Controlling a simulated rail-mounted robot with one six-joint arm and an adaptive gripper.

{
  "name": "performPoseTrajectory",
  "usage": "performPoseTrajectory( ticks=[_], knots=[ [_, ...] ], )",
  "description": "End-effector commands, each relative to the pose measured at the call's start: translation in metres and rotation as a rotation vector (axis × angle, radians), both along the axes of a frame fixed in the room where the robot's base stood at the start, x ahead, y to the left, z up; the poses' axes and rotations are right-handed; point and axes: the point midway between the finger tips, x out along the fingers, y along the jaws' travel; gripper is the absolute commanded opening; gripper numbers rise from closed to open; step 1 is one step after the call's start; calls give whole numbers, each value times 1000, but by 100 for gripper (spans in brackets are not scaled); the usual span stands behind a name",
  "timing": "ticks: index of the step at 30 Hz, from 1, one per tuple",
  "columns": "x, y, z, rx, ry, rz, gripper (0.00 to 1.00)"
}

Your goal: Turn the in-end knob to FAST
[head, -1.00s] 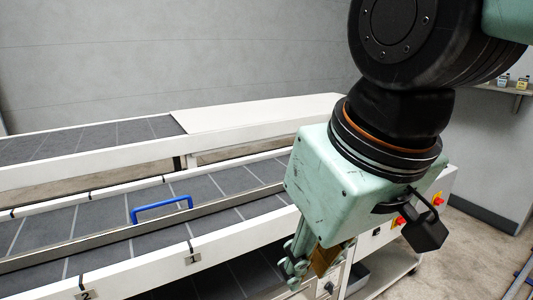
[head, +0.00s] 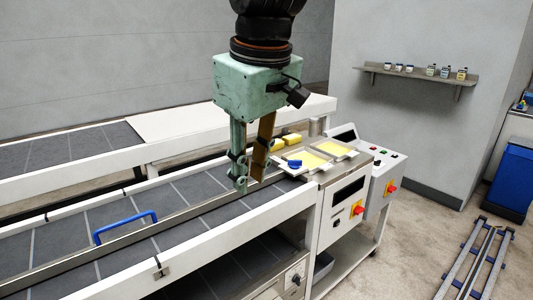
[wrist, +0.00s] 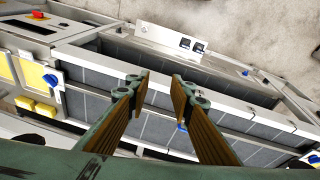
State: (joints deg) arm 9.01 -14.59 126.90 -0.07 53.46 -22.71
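A small black knob (head: 297,279) sits on a white lower panel at the bottom edge of the head view, under the belt's near side. I cannot read any label or setting on it. In the wrist view, a white panel carries two small dark square fittings (wrist: 191,45) at the top; I cannot tell whether either is the in-end knob. My gripper (head: 248,182) points down over the belt near its right end, well above and left of the black knob. Its fingers are apart with nothing between them, as the wrist view also shows (wrist: 160,88).
Trays with yellow sheets and a blue knob (head: 294,164) are right of my gripper. Red emergency knobs (head: 358,210) are on the control box. A wall shelf (head: 415,76) holds small bottles. Floor at right holds a rail frame (head: 470,265).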

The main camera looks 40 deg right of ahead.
Motion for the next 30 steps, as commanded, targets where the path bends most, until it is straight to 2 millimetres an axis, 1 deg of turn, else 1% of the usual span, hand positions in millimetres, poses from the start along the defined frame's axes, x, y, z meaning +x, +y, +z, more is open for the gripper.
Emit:
performPoseTrajectory(
  ticks=[1,4,12,20,30],
  knots=[
    [10,-6,7,-4,7,8,21],
    [28,-16,13,-12,19,33,21],
    [75,-48,26,-29,53,97,21],
    [119,-83,34,-43,82,162,21],
    [172,-134,36,-55,120,247,21]
  ],
)
